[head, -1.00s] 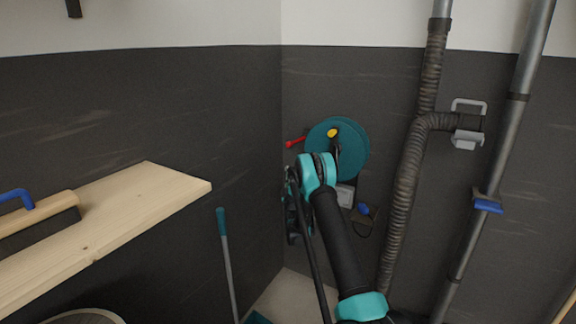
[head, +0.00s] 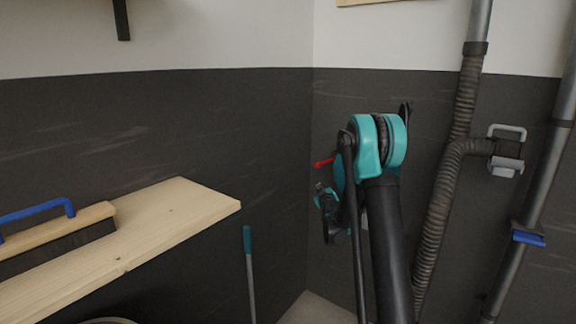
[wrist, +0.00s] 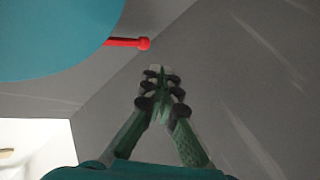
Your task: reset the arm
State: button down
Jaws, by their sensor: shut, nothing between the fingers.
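My gripper (wrist: 157,73) is shut and empty in the wrist view, its two green fingers meeting at the tips in front of the dark wall. In the head view my teal and black arm rises in front of the room corner. A part of my wrist shows left of the arm, but the fingertips cannot be made out there. The teal hose reel (wrist: 50,35) fills the upper left of the wrist view, with its red handle (wrist: 128,43) beside the fingertips in the picture. In the head view the reel is mostly hidden behind my arm; its red handle (head: 323,163) shows.
A wooden shelf (head: 150,225) juts out at left, holding a brush with a blue handle (head: 40,210). A teal-topped pole (head: 249,270) stands by the corner. A ribbed hose (head: 440,210) and metal pipe (head: 545,190) run down the right wall.

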jog(key=s+d+f+m+g, duration=0.1)
jog(key=s+f+m+g, duration=0.1)
jog(key=s, duration=1.5)
jog(key=s+d+f+m+g, duration=0.2)
jog(key=s+g, duration=0.4)
jog(key=s, duration=1.2)
jog(key=s+d+f+m+g+h, duration=0.1)
jog(key=s+f+m+g, duration=0.3)
jog(key=s, duration=1.4)
jog(key=shift+s+d+f+g, duration=0.15)
jog(key=shift+d+f+g, duration=0.3)
jog(key=shift+f, duration=0.5)
